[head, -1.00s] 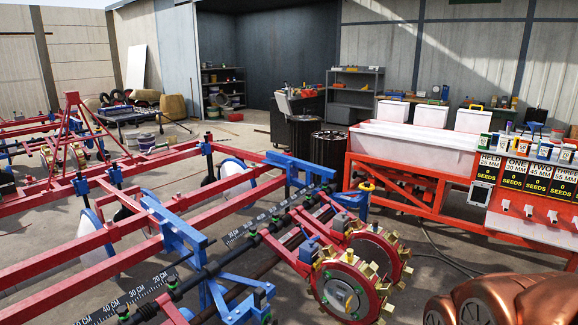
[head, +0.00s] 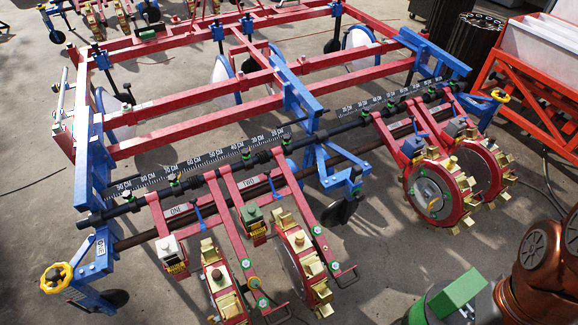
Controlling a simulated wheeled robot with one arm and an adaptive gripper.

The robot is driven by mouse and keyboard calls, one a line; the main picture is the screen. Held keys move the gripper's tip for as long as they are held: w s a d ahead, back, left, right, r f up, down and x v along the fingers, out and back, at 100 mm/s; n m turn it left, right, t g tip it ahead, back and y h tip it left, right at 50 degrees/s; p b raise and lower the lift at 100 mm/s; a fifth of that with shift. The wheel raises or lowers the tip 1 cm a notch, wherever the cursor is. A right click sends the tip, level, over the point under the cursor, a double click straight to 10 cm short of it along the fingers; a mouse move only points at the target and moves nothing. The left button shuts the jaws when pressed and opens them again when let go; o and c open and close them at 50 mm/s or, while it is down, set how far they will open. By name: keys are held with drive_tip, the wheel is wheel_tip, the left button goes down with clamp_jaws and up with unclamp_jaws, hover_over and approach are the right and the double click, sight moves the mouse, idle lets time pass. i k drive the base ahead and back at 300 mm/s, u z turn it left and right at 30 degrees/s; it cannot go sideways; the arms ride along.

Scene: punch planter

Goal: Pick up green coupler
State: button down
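Small green clamp-like pieces sit along the black bar of the red and blue planter frame, beside the centimetre scales. One is near the left end (head: 174,180) and one is near the right half (head: 391,107). I cannot tell which green piece is the coupler. A larger green block (head: 460,291) shows at the bottom right, against a grey rounded part beside my copper-coloured arm. I cannot tell whether it belongs to my arm. My gripper's fingers do not show.
The planter frame (head: 200,128) fills the middle, with toothed punch wheels (head: 437,190) at right and more (head: 220,285) at the front. Yellow handwheels (head: 56,277) sit at its ends. A red stand (head: 535,90) is at right. Bare concrete floor (head: 60,225) lies at left.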

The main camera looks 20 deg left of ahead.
sight(253, 283)
drive_tip(key=u, duration=2.5)
drive_tip(key=k, duration=1.3)
drive_tip(key=u, duration=1.1)
drive_tip(key=i, duration=1.35)
drive_tip(key=z, duration=0.85)
drive_tip(key=i, duration=0.45)
drive_tip(key=z, duration=0.35)
